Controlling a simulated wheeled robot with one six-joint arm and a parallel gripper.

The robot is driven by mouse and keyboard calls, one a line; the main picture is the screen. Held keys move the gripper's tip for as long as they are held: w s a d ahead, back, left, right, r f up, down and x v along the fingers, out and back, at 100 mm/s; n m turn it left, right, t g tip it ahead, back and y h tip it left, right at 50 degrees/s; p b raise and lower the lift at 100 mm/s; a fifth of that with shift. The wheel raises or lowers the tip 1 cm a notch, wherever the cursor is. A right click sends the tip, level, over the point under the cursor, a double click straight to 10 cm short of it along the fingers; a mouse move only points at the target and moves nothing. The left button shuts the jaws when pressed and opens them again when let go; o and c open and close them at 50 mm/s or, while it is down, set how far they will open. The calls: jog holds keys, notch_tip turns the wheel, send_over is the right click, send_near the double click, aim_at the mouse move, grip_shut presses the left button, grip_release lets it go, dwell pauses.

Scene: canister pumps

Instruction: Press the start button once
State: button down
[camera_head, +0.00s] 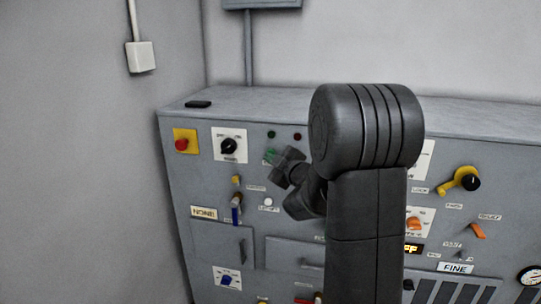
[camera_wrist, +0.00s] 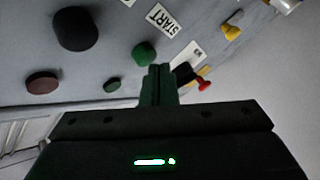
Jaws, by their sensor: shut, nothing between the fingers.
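The green start button (camera_wrist: 144,53) shows in the wrist view, beside a white label reading START (camera_wrist: 163,18). My gripper (camera_wrist: 159,70) is shut and empty, its fingertips just below and slightly right of the button in that picture. I cannot tell whether they touch it. In the head view the green button (camera_head: 270,155) is a small patch on the grey cabinet front, partly hidden by my gripper (camera_head: 276,163), which is close to the panel.
Near the button are a dark red lamp (camera_wrist: 42,82), a small green lamp (camera_wrist: 112,84) and a black knob (camera_wrist: 75,28). A red button on a yellow plate (camera_head: 182,143) and a black rotary switch (camera_head: 228,146) sit left. My arm hides the panel's middle.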

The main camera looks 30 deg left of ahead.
jog(key=shift+w+a, duration=0.15)
jog(key=shift+w, duration=0.3)
dwell(0.4)
dwell(0.3)
jog(key=shift+s+d+b, duration=0.25)
jog(key=shift+s+b, duration=0.3)
jog(key=shift+s, duration=0.3)
jog(key=s+b, duration=0.1)
jog(key=s+d, duration=0.1)
jog(key=s, duration=0.1)
jog(key=s+b, duration=0.1)
jog(key=shift+s+d+b, duration=0.3)
jog(key=shift+s, duration=0.1)
jog(key=shift+w, duration=0.1)
